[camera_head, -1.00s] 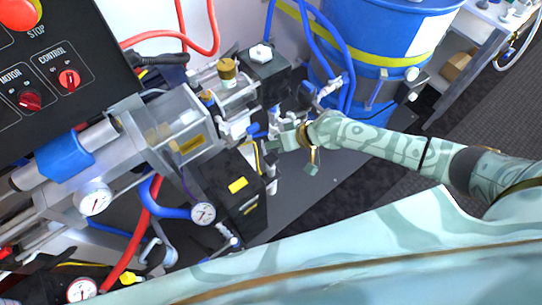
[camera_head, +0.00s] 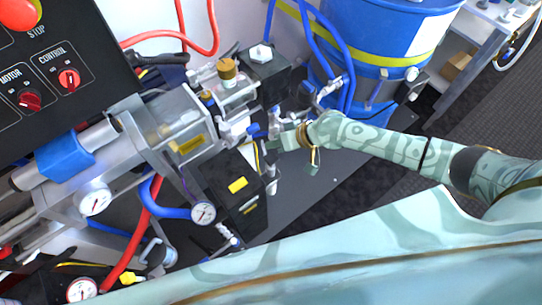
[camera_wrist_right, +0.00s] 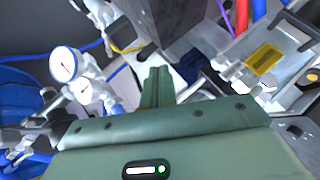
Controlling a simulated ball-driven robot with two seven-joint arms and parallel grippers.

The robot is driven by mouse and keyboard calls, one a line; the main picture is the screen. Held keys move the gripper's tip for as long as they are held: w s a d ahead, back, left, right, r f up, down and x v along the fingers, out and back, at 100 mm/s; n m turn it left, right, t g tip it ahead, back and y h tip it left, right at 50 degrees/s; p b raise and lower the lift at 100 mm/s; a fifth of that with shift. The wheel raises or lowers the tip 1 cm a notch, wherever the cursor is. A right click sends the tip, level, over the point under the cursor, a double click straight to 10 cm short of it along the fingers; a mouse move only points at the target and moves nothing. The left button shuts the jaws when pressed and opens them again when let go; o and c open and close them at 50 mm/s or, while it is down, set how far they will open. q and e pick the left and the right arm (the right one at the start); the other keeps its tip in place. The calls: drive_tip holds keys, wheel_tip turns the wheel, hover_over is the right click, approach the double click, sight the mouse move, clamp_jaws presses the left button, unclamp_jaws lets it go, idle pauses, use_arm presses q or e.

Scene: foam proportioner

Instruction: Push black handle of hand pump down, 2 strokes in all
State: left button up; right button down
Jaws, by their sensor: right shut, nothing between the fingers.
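My right gripper (camera_head: 280,143) reaches in from the right, beside the valves and fittings at the machine's right end. Its green fingers are together and empty; they also show in the right wrist view (camera_wrist_right: 157,85). The black box (camera_head: 236,190) with yellow labels stands just below and left of the fingers. I cannot pick out the hand pump's black handle with certainty; the fingers and fittings crowd that spot, and contact cannot be told. My left gripper is not in view.
A blue drum (camera_head: 385,40) with blue hoses stands behind my right arm. A pressure gauge (camera_head: 203,213) and red and blue hoses are at the lower left. The control panel (camera_head: 60,75) fills the upper left. Grey base plate (camera_head: 310,200) lies bare below the arm.

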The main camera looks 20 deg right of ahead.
drive_tip(key=shift+r, duration=0.1)
wheel_tip(320, 180, up, 4)
drive_tip(key=shift+f+p, duration=0.2)
drive_tip(key=shift+p, duration=0.85)
drive_tip(key=b, duration=0.6)
hover_over(275, 159)
wheel_tip(275, 159, down, 8)
drive_tip(key=shift+r, duration=0.2)
drive_tip(key=shift+w+f+b, duration=0.1)
drive_tip(key=shift+f+b, duration=0.2)
drive_tip(key=shift+f, duration=0.3)
drive_tip(key=shift+f, duration=0.1)
idle(0.9)
drive_tip(key=shift+f, duration=0.3)
